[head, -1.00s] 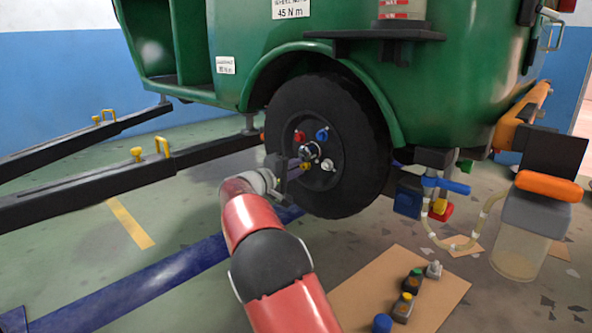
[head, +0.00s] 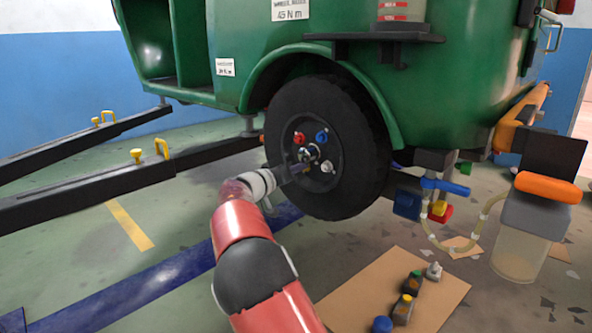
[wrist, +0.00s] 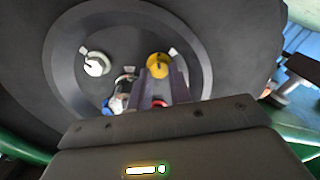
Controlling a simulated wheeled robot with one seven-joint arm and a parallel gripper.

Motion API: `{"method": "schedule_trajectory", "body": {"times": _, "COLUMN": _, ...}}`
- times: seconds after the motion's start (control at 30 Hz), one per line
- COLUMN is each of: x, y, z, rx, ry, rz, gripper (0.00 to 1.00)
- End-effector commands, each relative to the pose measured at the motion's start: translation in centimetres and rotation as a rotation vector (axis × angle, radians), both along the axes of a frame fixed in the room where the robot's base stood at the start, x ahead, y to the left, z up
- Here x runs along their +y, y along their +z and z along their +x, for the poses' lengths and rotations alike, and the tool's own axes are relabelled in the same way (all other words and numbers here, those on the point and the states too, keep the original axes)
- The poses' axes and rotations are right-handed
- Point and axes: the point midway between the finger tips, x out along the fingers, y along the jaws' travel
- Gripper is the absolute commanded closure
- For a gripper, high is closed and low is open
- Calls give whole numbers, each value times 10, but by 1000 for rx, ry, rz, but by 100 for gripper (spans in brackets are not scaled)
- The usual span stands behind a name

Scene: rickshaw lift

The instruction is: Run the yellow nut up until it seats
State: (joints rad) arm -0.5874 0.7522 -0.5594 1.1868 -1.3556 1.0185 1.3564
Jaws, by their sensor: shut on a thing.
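The yellow nut (wrist: 158,62) is on the wheel's hub plate, between the two finger ends of my gripper (wrist: 160,73) in the wrist view. My gripper is shut on it. In the head view my gripper (head: 303,169) reaches the wheel from the left and mostly hides the yellow nut. How close the nut is to the hub face cannot be told. The wheel (head: 352,185) has a black tyre and a dark hub.
A red nut (head: 299,138), a blue nut (head: 321,137) and a white nut (head: 328,166) surround the shiny hub centre. The green body (head: 440,100) arches over the wheel. A brown mat (head: 355,300) with small items lies on the floor, lower right.

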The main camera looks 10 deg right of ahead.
Motion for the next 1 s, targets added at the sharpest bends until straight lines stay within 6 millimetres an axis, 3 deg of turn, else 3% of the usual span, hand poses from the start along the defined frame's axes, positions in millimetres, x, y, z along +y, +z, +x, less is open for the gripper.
{"method": "schedule_trajectory", "body": {"times": 0.4, "x": 3, "y": -3, "z": -1, "rx": -146, "ry": 1, "rz": 114, "gripper": 100}}
{"method": "schedule_trajectory", "body": {"times": 0.97, "x": 3, "y": -3, "z": -1, "rx": -166, "ry": 2, "rz": 129, "gripper": 100}}
{"method": "schedule_trajectory", "body": {"times": 1.0, "x": 3, "y": -3, "z": -1, "rx": -166, "ry": 2, "rz": 128, "gripper": 75}}
